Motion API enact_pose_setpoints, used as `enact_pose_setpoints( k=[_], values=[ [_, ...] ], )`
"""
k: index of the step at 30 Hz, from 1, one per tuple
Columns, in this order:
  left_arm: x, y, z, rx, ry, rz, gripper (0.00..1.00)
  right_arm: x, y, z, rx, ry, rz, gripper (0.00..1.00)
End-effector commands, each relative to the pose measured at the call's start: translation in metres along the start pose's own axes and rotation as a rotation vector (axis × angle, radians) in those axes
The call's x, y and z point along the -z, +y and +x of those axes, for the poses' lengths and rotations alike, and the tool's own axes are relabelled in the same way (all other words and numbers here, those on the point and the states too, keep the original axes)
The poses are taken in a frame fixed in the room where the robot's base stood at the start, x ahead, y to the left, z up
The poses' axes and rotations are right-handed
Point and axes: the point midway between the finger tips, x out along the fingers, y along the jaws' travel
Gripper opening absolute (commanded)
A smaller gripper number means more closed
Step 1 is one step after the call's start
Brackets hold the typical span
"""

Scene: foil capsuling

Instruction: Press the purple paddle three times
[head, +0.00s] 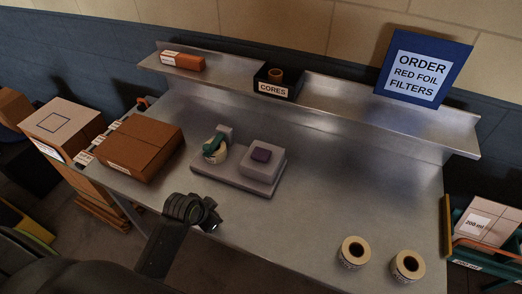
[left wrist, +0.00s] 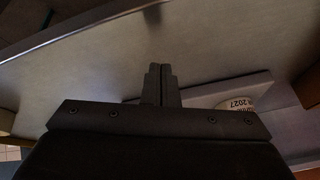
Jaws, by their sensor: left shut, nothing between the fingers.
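The purple paddle (head: 261,155) sits on top of a light grey block on the right part of a grey machine base (head: 232,177) in the head view. A green part and a white roll (head: 215,149) are on the left part of that base. My left gripper (head: 214,222) is in front of the base, on the near side and to the left of the paddle, apart from it. In the left wrist view its fingers (left wrist: 160,84) are together with nothing between them. The paddle is not visible in the left wrist view. My right gripper is not in view.
A brown box (head: 143,150) stands left of the machine. Two label rolls (head: 354,252) stand near the front right edge. A raised shelf (head: 330,93) holds a cores bin (head: 270,90), an orange box (head: 183,61) and a blue sign (head: 424,68).

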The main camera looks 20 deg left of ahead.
Motion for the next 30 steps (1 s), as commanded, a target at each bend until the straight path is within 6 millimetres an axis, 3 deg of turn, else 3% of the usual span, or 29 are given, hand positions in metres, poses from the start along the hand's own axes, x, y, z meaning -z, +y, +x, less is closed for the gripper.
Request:
enact_pose_setpoints(
  k=[1, 9, 15, 21, 30],
  values=[
    [0.025, -0.007, -0.001, -0.007, 0.034, 0.054, 0.00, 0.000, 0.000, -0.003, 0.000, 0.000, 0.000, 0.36],
    [0.149, -0.032, -0.015, -0.040, 0.208, 0.381, 0.00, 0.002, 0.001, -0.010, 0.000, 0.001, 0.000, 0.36],
    [0.229, -0.045, -0.039, -0.036, 0.325, 0.598, 0.00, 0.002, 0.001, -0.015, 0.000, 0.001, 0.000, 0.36],
    [0.274, -0.051, -0.058, -0.024, 0.394, 0.726, 0.00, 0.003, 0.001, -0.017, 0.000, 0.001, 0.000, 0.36],
    [0.284, -0.053, -0.063, -0.020, 0.411, 0.761, 0.00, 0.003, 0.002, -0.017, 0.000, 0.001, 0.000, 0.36]
  ],
)
